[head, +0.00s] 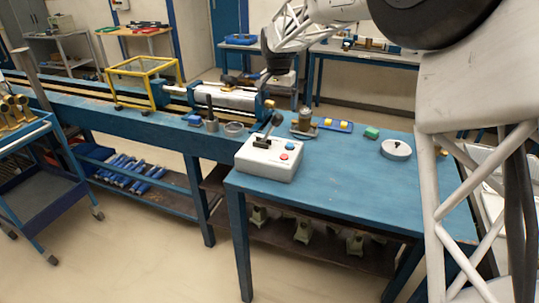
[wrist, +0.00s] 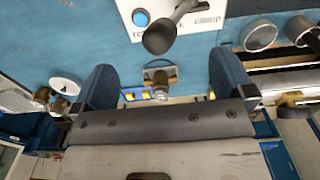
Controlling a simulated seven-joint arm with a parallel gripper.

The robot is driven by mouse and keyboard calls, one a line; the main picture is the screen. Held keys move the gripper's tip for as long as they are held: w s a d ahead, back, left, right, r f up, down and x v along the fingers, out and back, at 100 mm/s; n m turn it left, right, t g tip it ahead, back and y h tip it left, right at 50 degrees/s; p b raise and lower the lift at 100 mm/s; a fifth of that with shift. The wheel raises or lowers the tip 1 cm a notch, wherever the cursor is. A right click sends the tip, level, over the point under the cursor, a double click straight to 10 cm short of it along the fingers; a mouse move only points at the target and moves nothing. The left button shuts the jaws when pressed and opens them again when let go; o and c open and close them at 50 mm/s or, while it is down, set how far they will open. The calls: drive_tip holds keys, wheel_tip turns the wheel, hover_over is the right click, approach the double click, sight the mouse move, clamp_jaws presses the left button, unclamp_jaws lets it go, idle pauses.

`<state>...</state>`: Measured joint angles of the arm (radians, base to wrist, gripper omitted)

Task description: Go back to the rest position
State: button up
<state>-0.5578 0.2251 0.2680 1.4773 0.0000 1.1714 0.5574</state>
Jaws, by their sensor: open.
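My gripper (wrist: 163,72) is open in the wrist view, with its two dark blue fingers spread wide and nothing between them. In the head view, my arm reaches in from the upper right, and its dark end is above the back of the blue bench. The white control box (head: 267,162) stands on the bench's front left, with a black lever, a blue button and a red button. The box also shows at the top of the wrist view (wrist: 185,22). A brass meter (wrist: 160,77) appears beyond the fingers, apart from them.
The blue bench (head: 335,175) has a clear middle. A blue tray with yellow pieces (head: 333,125), a green block (head: 371,132) and a white round dish (head: 396,149) lie toward its back. A silver cylinder (head: 227,98) and yellow frame (head: 143,80) stand on the long rig.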

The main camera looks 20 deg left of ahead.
idle(0.3)
drive_tip(key=s+d+r, duration=0.2)
drive_tip(key=s+d, duration=0.4)
drive_tip(key=d, duration=0.4)
drive_tip(key=s+d+r+t, duration=0.1)
drive_tip(key=s+d+r, duration=0.2)
drive_tip(key=s+d, duration=0.55)
drive_tip(key=s+d+r, duration=0.2)
drive_tip(key=s+d, duration=0.2)
drive_tip(key=d, duration=0.8)
drive_tip(key=s+d+f, duration=0.2)
drive_tip(key=s+d, duration=0.3)
drive_tip(key=s, duration=0.3)
drive_tip(key=s+d+f+t, duration=0.1)
drive_tip(key=s+d+f, duration=0.2)
drive_tip(key=s, duration=0.6)
drive_tip(key=s+d+f, duration=0.3)
drive_tip(key=s+d, duration=0.5)
drive_tip(key=s, duration=0.1)
drive_tip(key=shift+f+t, duration=0.2)
drive_tip(key=shift+t, duration=0.1)
drive_tip(key=shift+c, duration=0.3)
